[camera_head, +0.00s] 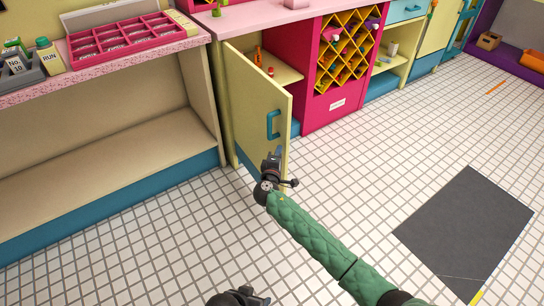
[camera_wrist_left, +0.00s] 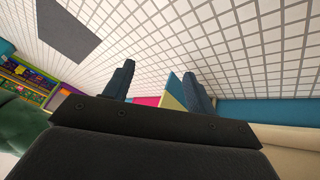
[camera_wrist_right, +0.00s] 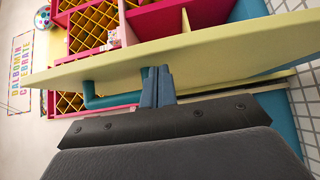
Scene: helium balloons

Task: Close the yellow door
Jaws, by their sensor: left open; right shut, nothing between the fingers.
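The yellow door (camera_head: 258,105) stands ajar, swung out from its cabinet, with shelves visible behind it. Its teal handle (camera_head: 270,124) is on the outer face near the free edge. My right gripper (camera_head: 276,156) is shut and empty, just below the handle at the lower part of the door. In the right wrist view the shut fingers (camera_wrist_right: 157,84) reach up to the door (camera_wrist_right: 200,52), beside the handle (camera_wrist_right: 100,100); I cannot tell whether they touch it. My left gripper (camera_head: 240,298) is low at the bottom edge, partly cut off. Its fingers (camera_wrist_left: 158,88) are apart and empty.
An open cream cabinet (camera_head: 100,130) with a teal base stands left of the door. A pink wine rack (camera_head: 340,60) stands to its right. A pink tray (camera_head: 120,40) sits on the counter. The tiled floor is clear, with a grey mat (camera_head: 465,230) at right.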

